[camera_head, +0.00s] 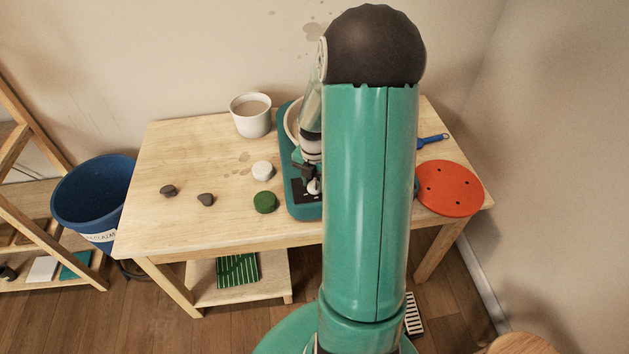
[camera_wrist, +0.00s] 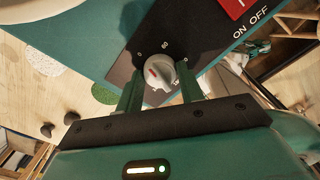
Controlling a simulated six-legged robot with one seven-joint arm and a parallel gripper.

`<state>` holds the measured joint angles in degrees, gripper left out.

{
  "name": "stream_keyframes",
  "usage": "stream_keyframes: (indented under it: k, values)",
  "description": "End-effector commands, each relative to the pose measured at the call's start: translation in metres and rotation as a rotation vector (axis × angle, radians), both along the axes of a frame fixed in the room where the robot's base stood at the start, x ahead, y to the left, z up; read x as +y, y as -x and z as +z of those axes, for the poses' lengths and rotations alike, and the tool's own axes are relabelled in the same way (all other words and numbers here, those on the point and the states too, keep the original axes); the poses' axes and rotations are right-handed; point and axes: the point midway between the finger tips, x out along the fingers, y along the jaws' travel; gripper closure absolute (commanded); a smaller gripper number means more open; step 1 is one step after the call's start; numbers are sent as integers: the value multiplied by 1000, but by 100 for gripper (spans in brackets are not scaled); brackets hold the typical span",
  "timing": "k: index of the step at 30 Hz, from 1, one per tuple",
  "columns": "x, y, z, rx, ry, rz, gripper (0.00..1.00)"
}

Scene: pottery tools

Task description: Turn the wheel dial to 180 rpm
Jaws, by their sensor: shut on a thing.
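The pottery wheel (camera_head: 294,205) is a teal machine on the wooden table, partly hidden by my arm in the head view. Its pale grey dial (camera_wrist: 162,85) sits on a black panel (camera_wrist: 190,30) and also shows in the head view (camera_head: 314,187). The dial has a red mark on its upper left in the wrist view. Small pale marks ring the dial, too small to read surely. My gripper (camera_wrist: 160,80) is shut on the dial, one finger on each side. A red switch (camera_wrist: 236,6) lies beyond, beside the words ON OFF.
A white cup (camera_head: 252,120) of beige liquid, a white puck (camera_head: 262,170), a green puck (camera_head: 265,202) and dark stones (camera_head: 206,200) stand left of the wheel. A red disc with holes (camera_head: 450,188) and a blue-handled tool (camera_head: 432,138) lie right. The table's front left is clear.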

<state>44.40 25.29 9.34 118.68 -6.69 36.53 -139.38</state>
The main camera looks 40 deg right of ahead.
Motion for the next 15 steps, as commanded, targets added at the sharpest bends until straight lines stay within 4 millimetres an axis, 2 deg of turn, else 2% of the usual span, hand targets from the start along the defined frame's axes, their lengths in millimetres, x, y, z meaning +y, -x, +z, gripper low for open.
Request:
stream_keyframes:
  k: [15]
  values:
    - [0, 0, 1, -1, 1, -486, 85]
